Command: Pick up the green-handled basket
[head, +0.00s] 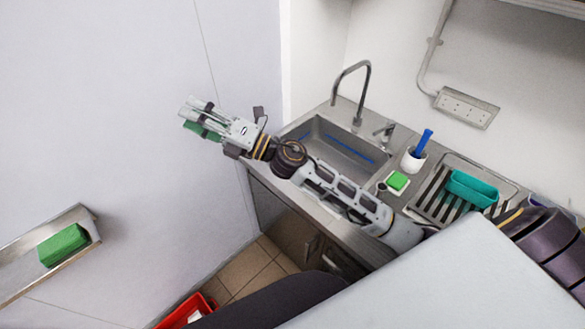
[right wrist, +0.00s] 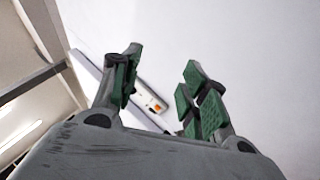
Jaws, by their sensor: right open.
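I cannot make out a green-handled basket for sure in either view. A red basket or bin (head: 187,309) shows partly at the bottom of the head view, on the floor. It is cut off by the dark shape in front, and no handle is clear. My right gripper (head: 192,118) is raised near the pale wall, left of the sink and well above and away from the red bin. In the right wrist view its green-padded fingers (right wrist: 160,88) stand apart with nothing between them. My left gripper is not in view.
A sink (head: 345,150) with a tap is behind my right arm. A teal container (head: 472,188) sits on the drying rack, with a green sponge (head: 398,180) and a white cup (head: 413,160) nearby. A wall shelf (head: 20,278) holds a green block (head: 63,245). Tiled floor shows below.

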